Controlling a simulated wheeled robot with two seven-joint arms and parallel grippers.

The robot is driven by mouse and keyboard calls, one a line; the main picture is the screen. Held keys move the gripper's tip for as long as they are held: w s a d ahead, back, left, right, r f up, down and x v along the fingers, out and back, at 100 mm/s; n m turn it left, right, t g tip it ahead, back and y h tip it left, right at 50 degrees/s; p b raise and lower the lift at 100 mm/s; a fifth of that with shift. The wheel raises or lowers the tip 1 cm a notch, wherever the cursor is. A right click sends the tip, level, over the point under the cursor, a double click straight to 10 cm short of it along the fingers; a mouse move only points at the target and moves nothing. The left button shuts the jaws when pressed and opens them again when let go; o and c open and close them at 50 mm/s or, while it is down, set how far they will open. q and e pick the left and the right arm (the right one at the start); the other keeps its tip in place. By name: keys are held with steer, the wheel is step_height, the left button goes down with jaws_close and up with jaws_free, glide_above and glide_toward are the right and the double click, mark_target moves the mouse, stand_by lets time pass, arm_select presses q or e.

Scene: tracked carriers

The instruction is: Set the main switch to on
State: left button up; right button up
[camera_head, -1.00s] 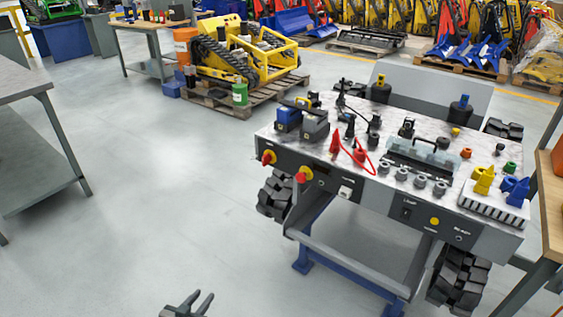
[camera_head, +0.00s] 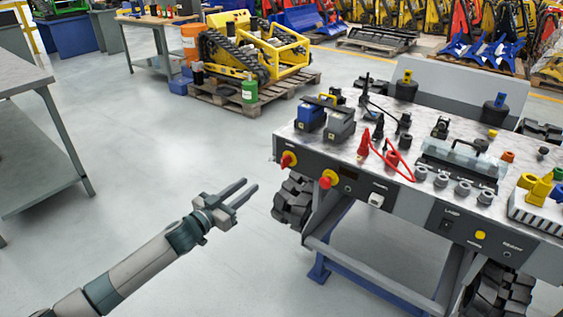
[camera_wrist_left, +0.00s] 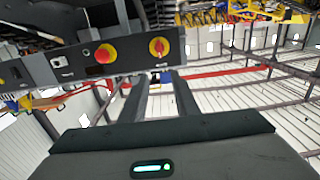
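The main switch (camera_head: 288,160), a red rotary handle on a yellow round plate, is at the left end of the grey front panel. It also shows in the left wrist view (camera_wrist_left: 158,47); its exact setting is too small to tell. A red push button on a yellow collar (camera_head: 329,179) is to its right in the head view. My left gripper (camera_head: 250,188) is open and empty, in the air left of and below the switch, apart from it. Its two fingers (camera_wrist_left: 157,82) point toward the panel side in the wrist view. My right gripper is out of view.
The bench top (camera_head: 300,128) carries a blue-and-grey device (camera_head: 325,118), red leads (camera_head: 391,158) and several small fittings. A black tyre (camera_head: 293,200) sits below the panel's left end. Open floor (camera_head: 190,150) surrounds my left arm.

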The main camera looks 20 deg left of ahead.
mark_target(282, 160)
arm_select(q)
steer(key=shift+w, duration=0.1)
steer(key=b+x, duration=0.1)
steer(key=x, duration=1.6)
steer(key=shift+w+f, duration=0.1)
jaws_close()
